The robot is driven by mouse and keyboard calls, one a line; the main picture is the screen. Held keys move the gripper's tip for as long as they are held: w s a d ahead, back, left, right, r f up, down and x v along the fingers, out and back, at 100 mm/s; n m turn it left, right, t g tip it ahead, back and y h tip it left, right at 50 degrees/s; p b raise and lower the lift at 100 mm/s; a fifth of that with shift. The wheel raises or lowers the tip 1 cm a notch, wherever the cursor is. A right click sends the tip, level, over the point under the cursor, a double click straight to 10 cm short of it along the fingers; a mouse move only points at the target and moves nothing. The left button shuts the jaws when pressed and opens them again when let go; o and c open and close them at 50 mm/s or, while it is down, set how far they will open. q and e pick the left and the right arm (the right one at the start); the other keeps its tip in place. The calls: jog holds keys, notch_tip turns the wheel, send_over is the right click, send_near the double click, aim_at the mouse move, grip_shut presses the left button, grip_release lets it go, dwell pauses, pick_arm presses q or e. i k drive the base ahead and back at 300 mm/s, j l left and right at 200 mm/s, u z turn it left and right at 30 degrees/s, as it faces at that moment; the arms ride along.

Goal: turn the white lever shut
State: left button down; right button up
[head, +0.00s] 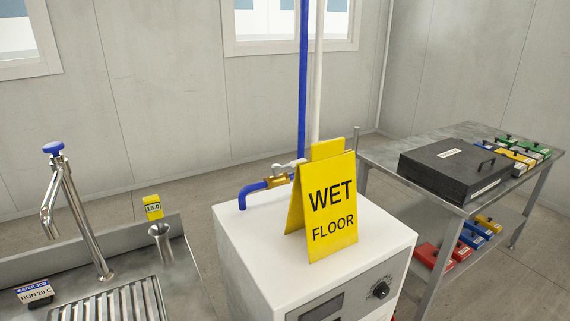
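A small white lever (289,165) shows on top of a brass valve (277,181) at the back of the white pump cabinet (260,240). The lever points right, and its right end is close to or behind the yellow sign's top. The valve joins a bent blue pipe (252,190) on its left. A yellow WET FLOOR sign (331,210) stands like a tent on the cabinet, in front of the valve's right side, and hides part of it. Neither of my grippers is in view.
A steel sink (30,275) with a tap (75,215) and a yellow tag (153,207) is at the left. A metal table (385,152) with a black case (453,168) and several coloured boxes is at the right. Vertical blue (303,80) and white (318,80) pipes rise behind the sign.

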aim_at(276, 169)
jog(key=u, duration=0.55)
jog(key=i+l+u, duration=0.1)
jog(key=l+u, duration=0.25)
jog(key=l, duration=0.25)
jog(key=l+u, duration=0.35)
jog(key=l, duration=0.25)
jog(key=l+u, duration=0.3)
jog(key=l, duration=0.3)
